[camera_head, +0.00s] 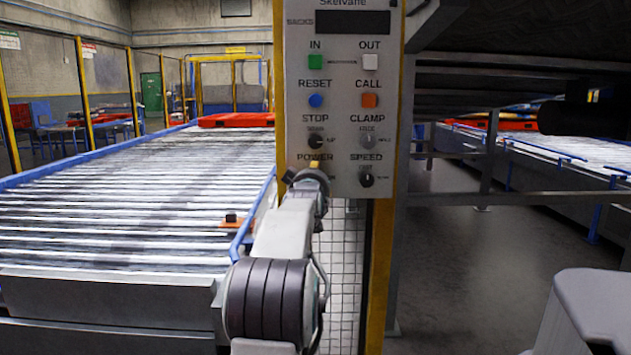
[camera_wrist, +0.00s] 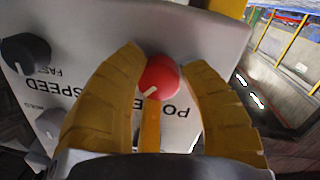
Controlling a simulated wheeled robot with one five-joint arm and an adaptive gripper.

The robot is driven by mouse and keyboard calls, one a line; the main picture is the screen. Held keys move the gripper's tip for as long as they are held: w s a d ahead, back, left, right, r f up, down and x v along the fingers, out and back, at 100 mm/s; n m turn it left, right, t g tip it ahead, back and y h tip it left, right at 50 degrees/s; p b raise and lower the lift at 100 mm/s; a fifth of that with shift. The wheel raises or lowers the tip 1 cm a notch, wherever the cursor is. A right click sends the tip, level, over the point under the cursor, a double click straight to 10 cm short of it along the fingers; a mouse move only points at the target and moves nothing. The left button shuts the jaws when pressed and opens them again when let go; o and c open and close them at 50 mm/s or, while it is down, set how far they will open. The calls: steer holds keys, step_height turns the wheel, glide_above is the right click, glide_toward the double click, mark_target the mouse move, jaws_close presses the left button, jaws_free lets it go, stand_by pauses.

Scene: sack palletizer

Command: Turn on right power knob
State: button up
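The control panel (camera_head: 340,120) faces me in the head view, with its POWER label low on the left. In that view my gripper (camera_head: 315,168) covers the place below this label, and the power knob is hidden. In the wrist view, which shows the panel upside down, the power knob (camera_wrist: 159,78) is red with a white pointer mark. My gripper's two yellow ribbed fingers (camera_wrist: 163,70) stand apart, one on each side of the knob. Their tips are very close to its sides; firm contact is not clear. A narrow yellow piece shows below the knob.
The black SPEED knob (camera_head: 366,180) is just right of my gripper, with the CLAMP knob (camera_head: 366,140) and STOP knob (camera_head: 316,140) above. A roller conveyor (camera_head: 110,200) lies left. Grey framework (camera_head: 520,197) stands right, over open floor.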

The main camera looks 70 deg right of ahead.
steer(key=o, duration=0.5)
steer(key=shift+c, duration=0.2)
steer(key=shift+a, duration=0.1)
steer(key=v, duration=1.1)
steer(key=shift+a, duration=0.4)
steer(key=shift+o, duration=0.2)
